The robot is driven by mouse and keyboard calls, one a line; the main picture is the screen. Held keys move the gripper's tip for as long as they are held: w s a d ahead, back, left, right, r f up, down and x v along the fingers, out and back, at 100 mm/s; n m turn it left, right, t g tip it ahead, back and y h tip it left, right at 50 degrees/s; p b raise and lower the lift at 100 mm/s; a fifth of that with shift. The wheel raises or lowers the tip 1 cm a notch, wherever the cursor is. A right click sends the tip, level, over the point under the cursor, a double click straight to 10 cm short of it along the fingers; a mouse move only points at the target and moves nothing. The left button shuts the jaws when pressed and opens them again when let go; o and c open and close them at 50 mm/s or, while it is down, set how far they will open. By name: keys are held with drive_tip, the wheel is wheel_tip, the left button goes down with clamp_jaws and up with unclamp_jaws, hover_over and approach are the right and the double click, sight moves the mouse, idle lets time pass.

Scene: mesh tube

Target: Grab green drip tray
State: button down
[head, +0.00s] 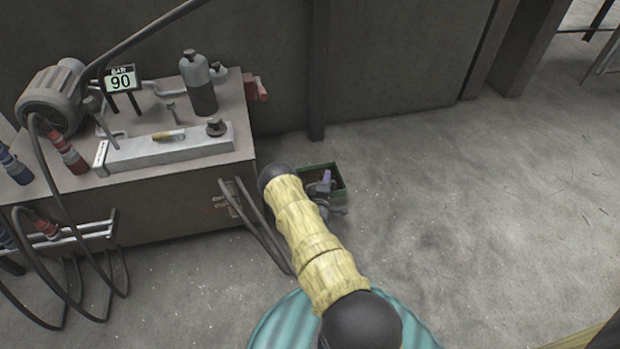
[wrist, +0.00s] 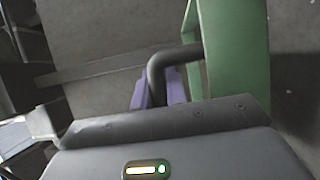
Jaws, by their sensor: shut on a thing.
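The green drip tray (head: 339,178) is on the floor beside the right end of the machine block in the head view, partly hidden by my arm and gripper. In the wrist view a green wall of the tray (wrist: 235,55) fills the upper right. A dark bent bar, its handle by the look of it, reaches from the tray wall to between my fingers. My gripper (head: 322,186) has purple fingers, which also show in the wrist view (wrist: 161,92). They are shut on this bar, one on each side. Their tips are partly hidden.
The machine block (head: 170,205) stands left of the tray, with hoses (head: 268,232) hanging at its front right. A dark wall (head: 395,60) rises behind. A teal rounded surface (head: 275,325) is at the bottom. The floor (head: 480,210) to the right is clear.

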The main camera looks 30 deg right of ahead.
drive_tip(key=s+d+p, duration=0.2)
drive_tip(key=s+d, duration=0.1)
drive_tip(key=d, duration=0.7)
drive_tip(key=shift+d, duration=0.2)
